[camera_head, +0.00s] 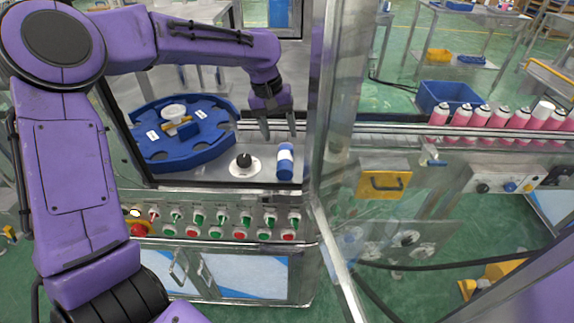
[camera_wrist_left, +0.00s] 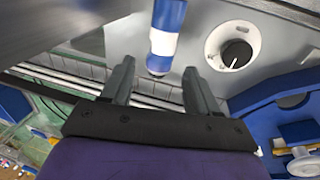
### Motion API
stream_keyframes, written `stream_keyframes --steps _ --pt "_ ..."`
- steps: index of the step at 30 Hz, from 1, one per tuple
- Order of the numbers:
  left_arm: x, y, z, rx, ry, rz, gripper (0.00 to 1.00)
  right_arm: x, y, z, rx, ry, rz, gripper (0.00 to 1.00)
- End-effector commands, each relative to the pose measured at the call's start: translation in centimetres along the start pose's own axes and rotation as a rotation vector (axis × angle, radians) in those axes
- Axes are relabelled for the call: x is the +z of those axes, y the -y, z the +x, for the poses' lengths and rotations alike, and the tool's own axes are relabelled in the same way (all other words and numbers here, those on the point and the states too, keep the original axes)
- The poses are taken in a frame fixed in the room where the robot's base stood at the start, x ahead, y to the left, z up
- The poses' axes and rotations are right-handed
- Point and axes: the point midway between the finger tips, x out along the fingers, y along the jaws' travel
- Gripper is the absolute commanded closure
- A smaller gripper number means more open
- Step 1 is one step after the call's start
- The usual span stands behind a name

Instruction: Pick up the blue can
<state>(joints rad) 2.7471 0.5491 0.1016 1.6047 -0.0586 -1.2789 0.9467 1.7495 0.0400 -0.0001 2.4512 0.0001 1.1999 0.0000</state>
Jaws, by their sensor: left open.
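The blue can (camera_head: 285,162), with a white band, stands on the grey machine surface in the head view, near the right post of the opening. It also shows in the left wrist view (camera_wrist_left: 164,40), just beyond the fingertips and between their lines. My left gripper (camera_head: 278,133) is open and empty. It points down above and slightly behind the can, apart from it. The left wrist view shows both of its fingers (camera_wrist_left: 157,75) spread apart. My right gripper is not in view.
A black knob (camera_head: 244,160) on a white disc sits left of the can. A blue rotary fixture (camera_head: 160,155) lies further left. A metal post (camera_head: 325,90) stands close on the right. A button panel (camera_head: 225,220) is in front. Pink cans (camera_head: 480,117) line the conveyor at right.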

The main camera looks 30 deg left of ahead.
Motion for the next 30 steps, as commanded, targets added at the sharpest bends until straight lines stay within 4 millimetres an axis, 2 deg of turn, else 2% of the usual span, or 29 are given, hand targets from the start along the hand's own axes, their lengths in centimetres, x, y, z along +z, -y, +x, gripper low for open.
stream_keyframes --steps 13,16,22,26,30 --pt "-0.7 0.4 6.9 -0.001 0.004 -0.001 0.40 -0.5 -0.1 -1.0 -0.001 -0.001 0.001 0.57" --pt "-0.7 0.3 7.7 -0.001 0.001 0.000 0.40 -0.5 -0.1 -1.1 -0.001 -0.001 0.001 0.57" --pt "-0.7 0.3 7.8 -0.001 0.000 0.001 0.40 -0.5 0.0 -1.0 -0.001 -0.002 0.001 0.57" --pt "-0.7 0.2 7.8 -0.001 0.000 0.001 0.83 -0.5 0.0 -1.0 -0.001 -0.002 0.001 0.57" --pt "-0.7 0.2 7.8 -0.001 0.000 0.001 0.84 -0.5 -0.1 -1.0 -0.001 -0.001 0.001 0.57"
